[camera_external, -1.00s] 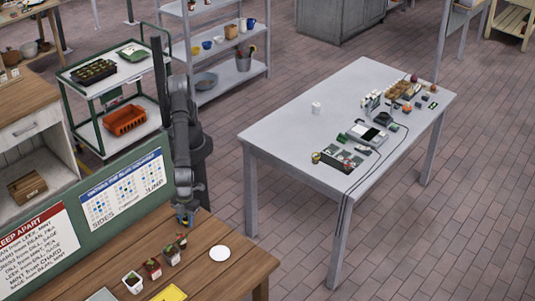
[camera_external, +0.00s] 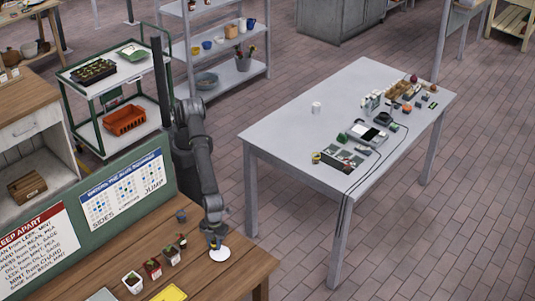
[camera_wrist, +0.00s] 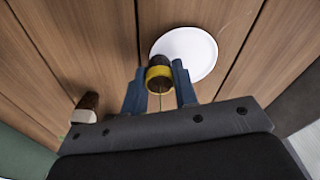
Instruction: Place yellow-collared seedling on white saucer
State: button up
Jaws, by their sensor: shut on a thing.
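My gripper (camera_external: 214,240) is shut on the yellow-collared seedling. The wrist view shows its blue fingers on either side of a small dark piece with a yellow collar (camera_wrist: 159,73). The white saucer (camera_external: 219,254) lies flat on the wooden bench, and it also shows in the wrist view (camera_wrist: 195,50). The held seedling overlaps the saucer's lower left edge in the wrist view. In the external view my gripper covers the saucer's upper left part. I cannot tell whether the seedling touches the saucer.
Several small potted seedlings (camera_external: 152,270) stand in a row left of the saucer. A yellow card (camera_external: 170,293) lies at the front. The bench (camera_external: 246,267) is bare right of the saucer.

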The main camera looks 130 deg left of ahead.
aim_at(214, 243)
jog(key=shift+f, duration=0.1)
jog(key=o, duration=0.9)
jog(key=shift+o, duration=0.2)
notch_tip(214, 243, up, 12)
jog(key=a, duration=0.1)
jog(key=shift+s+a, duration=0.2)
jog(key=f, duration=0.4)
jog(key=d+f, duration=0.1)
jog(key=f, duration=0.6)
jog(key=shift+w+d+f, duration=0.15)
jog(key=shift+d+f, duration=0.05)
jog(key=shift+f, duration=0.2)
notch_tip(214, 243, up, 2)
jog(key=shift+r, duration=0.95)
